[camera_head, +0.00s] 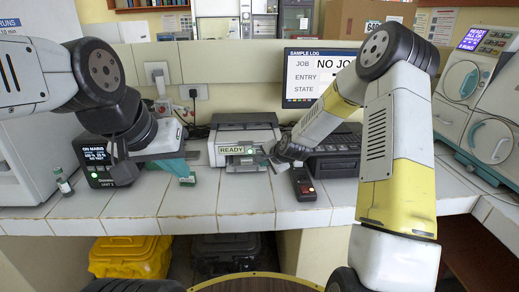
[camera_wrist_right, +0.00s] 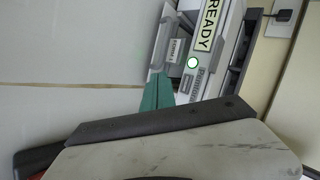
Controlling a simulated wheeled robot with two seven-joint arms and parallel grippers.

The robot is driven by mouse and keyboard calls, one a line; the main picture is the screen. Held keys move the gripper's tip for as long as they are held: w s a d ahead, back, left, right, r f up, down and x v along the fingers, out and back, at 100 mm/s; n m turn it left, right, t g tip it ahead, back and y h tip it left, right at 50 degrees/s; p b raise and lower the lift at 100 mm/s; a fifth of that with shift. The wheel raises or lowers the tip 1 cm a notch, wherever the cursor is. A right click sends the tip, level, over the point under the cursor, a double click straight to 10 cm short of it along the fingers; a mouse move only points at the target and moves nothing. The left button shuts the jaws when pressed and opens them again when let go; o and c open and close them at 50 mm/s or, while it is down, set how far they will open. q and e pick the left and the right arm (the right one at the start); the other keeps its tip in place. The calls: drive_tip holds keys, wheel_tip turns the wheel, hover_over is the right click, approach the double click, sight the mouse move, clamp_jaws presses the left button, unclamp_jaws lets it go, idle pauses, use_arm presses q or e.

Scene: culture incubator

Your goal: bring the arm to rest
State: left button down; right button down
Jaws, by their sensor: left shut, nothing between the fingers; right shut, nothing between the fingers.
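My right arm (camera_head: 399,140) is folded, with its elbow high at the right and its forearm sloping down to the left. My right gripper (camera_head: 264,160) is shut and empty, just in front of the printer (camera_head: 245,138) labelled READY. In the right wrist view its teal fingertips (camera_wrist_right: 158,92) show together beside the printer's front; whether they touch it I cannot tell. My left arm (camera_head: 100,75) comes in from the left. My left gripper (camera_head: 180,165) is shut and empty above the bench, right of a dark box with a lit display (camera_head: 95,155).
The tiled bench (camera_head: 235,200) has free room along its front. A dark handheld device with a red part (camera_head: 304,186) lies right of the printer. A monitor (camera_head: 308,75) stands behind.

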drive_tip(key=s+d+r+n+g+h, duration=0.1)
drive_tip(key=s+d+r+n, duration=0.2)
drive_tip(key=s+r, duration=0.55)
drive_tip(key=s+d+r+n+h, duration=0.1)
drive_tip(key=s+d+r+n, duration=0.25)
drive_tip(key=s+r, duration=0.55)
drive_tip(key=s+d+r+n, duration=0.1)
drive_tip(key=s+r+n, duration=0.1)
drive_tip(key=s, duration=0.8)
drive_tip(key=s+d+r+n+g, duration=0.1)
drive_tip(key=s+d+r+n, duration=0.1)
drive_tip(key=s, duration=0.8)
drive_tip(key=shift+d+r+n+g, duration=0.25)
drive_tip(key=shift+r+n+g, duration=0.1)
drive_tip(key=shift+r, duration=0.55)
